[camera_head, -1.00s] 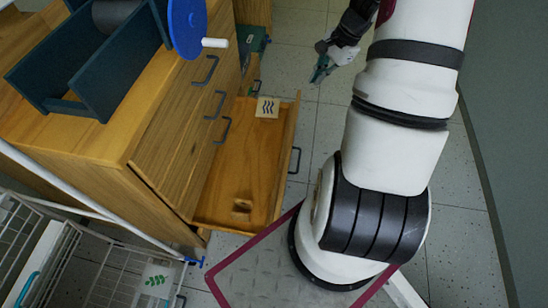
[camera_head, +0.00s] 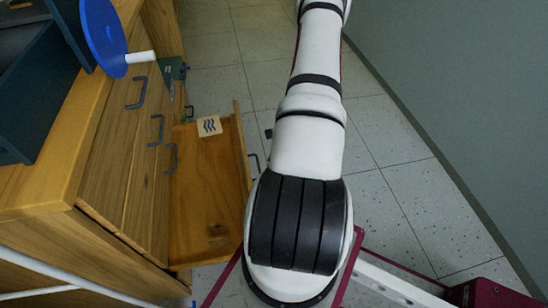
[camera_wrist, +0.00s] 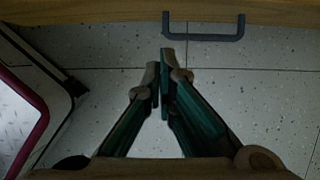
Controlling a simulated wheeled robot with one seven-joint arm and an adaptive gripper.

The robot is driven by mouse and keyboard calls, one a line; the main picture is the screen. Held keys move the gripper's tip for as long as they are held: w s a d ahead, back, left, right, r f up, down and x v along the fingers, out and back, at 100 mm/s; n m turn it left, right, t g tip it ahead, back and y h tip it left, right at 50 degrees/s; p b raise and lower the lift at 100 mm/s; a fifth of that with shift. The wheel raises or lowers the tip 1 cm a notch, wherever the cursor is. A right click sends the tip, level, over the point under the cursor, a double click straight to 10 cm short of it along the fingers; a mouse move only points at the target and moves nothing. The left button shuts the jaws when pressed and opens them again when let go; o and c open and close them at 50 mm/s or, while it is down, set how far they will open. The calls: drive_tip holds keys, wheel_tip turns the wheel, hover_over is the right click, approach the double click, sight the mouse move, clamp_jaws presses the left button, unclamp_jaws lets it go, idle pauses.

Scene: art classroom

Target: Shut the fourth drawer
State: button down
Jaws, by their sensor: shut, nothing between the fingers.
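The fourth drawer (camera_head: 205,190) is the lowest of the wooden cabinet (camera_head: 115,170) and is pulled out. Its dark handle (camera_head: 254,163) is on its outer front, left of my arm in the head view. In the wrist view, a dark handle (camera_wrist: 203,38) sits on a wooden front (camera_wrist: 110,12) along the top edge. My gripper (camera_wrist: 164,75) is shut and empty, with its fingertips just below the handle's left end in that picture. Whether it touches the front cannot be told.
Inside the drawer lie a tile with wavy lines (camera_head: 209,126) and a small brown thing (camera_head: 219,230). The upper drawers are closed.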

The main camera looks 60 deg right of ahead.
drive_tip(key=w+a+f+b, duration=0.2)
drive_tip(key=w+a+f, duration=0.2)
drive_tip(key=f, duration=0.1)
drive_tip(key=shift+w+f+b, duration=0.2)
drive_tip(key=shift+w+b, duration=0.15)
drive_tip(key=shift+b, duration=0.05)
